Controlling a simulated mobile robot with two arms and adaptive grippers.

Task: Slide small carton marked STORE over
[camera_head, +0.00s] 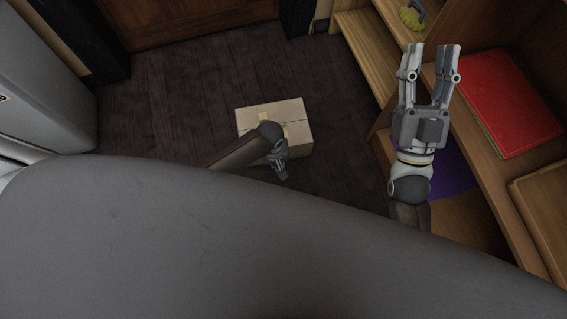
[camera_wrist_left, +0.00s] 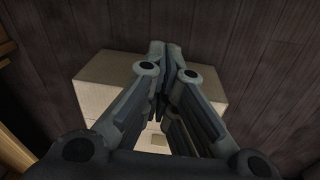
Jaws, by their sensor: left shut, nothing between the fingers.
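A small tan cardboard carton (camera_head: 290,112) sits on the dark wood floor in the head view. The word STORE cannot be read on it. My left gripper (camera_head: 281,172) is low at the carton's near side, and my left arm hides part of that side. In the left wrist view the carton (camera_wrist_left: 103,75) lies behind the fingers. My left gripper's fingers (camera_wrist_left: 165,100) are closed together with nothing between them. I cannot tell whether they touch the carton. My right gripper (camera_head: 433,62) is raised at the right, fingers apart and empty.
A wooden shelf unit (camera_head: 380,55) stands along the right, with a red flat item (camera_head: 500,100), a yellow object (camera_head: 412,16) and something purple (camera_head: 455,172). A grey cabinet (camera_head: 45,75) stands at the left. The floor (camera_head: 180,105) left of the carton is clear.

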